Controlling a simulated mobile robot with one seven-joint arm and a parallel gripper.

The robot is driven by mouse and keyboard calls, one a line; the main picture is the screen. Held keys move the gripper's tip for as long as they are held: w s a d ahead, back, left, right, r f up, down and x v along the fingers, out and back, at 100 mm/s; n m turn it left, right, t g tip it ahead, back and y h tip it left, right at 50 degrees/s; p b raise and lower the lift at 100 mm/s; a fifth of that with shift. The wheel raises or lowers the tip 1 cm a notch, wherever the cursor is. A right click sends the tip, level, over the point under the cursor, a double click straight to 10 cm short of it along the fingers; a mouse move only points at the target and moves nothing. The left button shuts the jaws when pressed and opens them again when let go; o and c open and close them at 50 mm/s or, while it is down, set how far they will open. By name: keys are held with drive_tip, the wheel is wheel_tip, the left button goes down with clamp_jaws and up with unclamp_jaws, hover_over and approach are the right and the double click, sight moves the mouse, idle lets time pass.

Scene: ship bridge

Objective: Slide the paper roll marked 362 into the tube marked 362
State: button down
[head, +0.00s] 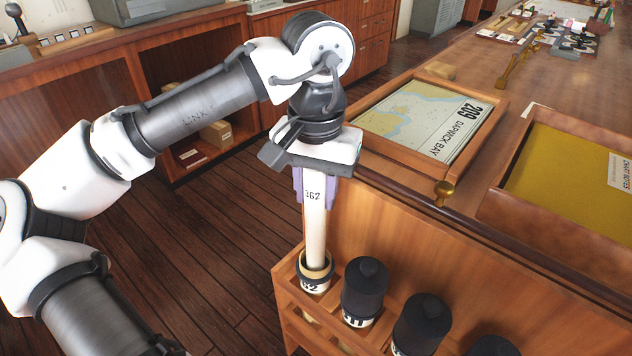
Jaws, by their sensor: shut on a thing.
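The paper roll (316,225) is a pale upright cylinder marked 362 near its top. My gripper (314,188) is shut on its upper part, with purple finger pads showing on both sides. The roll's lower end is at the mouth of an open tube (314,284) in the wooden rack. It appears to be inside the rim, but how deep I cannot tell. The tube's label is partly cut off from view and ends in 2. The roll stands nearly straight above the tube.
Several black-capped tubes (365,284) stand to the right in the wooden rack (287,290). Open wooden floor (215,265) lies left of the rack.

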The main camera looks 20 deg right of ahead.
drive_tip(key=shift+f, duration=0.15)
drive_tip(key=shift+f+b, duration=0.65)
drive_tip(key=shift+f, duration=0.55)
drive_tip(key=shift+c, duration=2.1)
unclamp_jaws()
wheel_tip(320, 180, up, 9)
drive_tip(key=p, duration=1)
